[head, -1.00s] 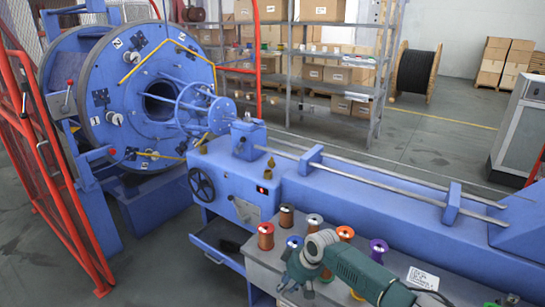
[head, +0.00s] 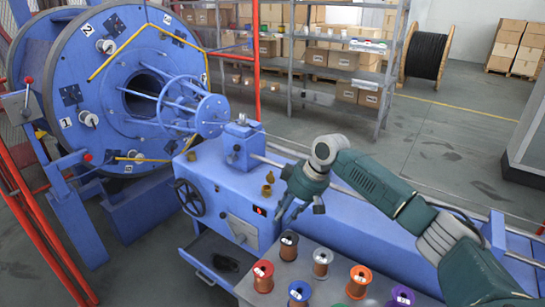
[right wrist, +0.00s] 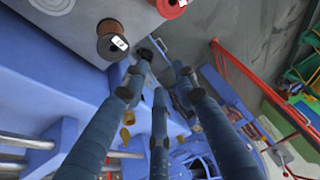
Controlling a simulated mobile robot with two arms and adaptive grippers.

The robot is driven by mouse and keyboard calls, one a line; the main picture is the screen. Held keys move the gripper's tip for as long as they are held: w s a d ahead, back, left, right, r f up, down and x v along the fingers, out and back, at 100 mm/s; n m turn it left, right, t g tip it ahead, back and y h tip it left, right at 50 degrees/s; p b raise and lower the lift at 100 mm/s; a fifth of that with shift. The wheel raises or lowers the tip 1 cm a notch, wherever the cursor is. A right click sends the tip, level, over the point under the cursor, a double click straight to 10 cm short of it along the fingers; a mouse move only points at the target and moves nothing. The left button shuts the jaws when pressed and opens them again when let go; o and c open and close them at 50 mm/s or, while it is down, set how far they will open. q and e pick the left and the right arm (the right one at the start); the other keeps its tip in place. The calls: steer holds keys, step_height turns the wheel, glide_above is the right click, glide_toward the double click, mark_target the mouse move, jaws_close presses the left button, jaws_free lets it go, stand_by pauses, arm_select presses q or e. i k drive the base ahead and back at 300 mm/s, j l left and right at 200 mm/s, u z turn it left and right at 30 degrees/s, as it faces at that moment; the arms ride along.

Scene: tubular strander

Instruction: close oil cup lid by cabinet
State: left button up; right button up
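Two small brass oil-cup pieces stand close together on the blue machine bed in the head view: an upper one (head: 270,177) and a lower one (head: 266,190). I cannot tell which is the lid or how far it is open. A third brass piece (head: 191,156) sits at the bed's left end. My right gripper (head: 299,210) is just right of and below the pair, pointing down, its fingers spread and empty. In the right wrist view brass pieces (right wrist: 127,117) show beyond the fingers (right wrist: 163,75), not touching as far as I can see. My left gripper is out of view.
A grey bench (head: 335,270) holds several wire spools, such as a copper-coloured one (head: 289,246). A handwheel (head: 190,197) and an open drawer (head: 216,262) are on the machine's front. The large strander drum (head: 115,85) stands at the left, behind a red guard frame.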

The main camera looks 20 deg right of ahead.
mark_target(270, 178)
steer(key=i+l, duration=0.3)
steer(key=i, duration=0.15)
steer(key=i+l, duration=0.35)
steer(key=i, duration=0.1)
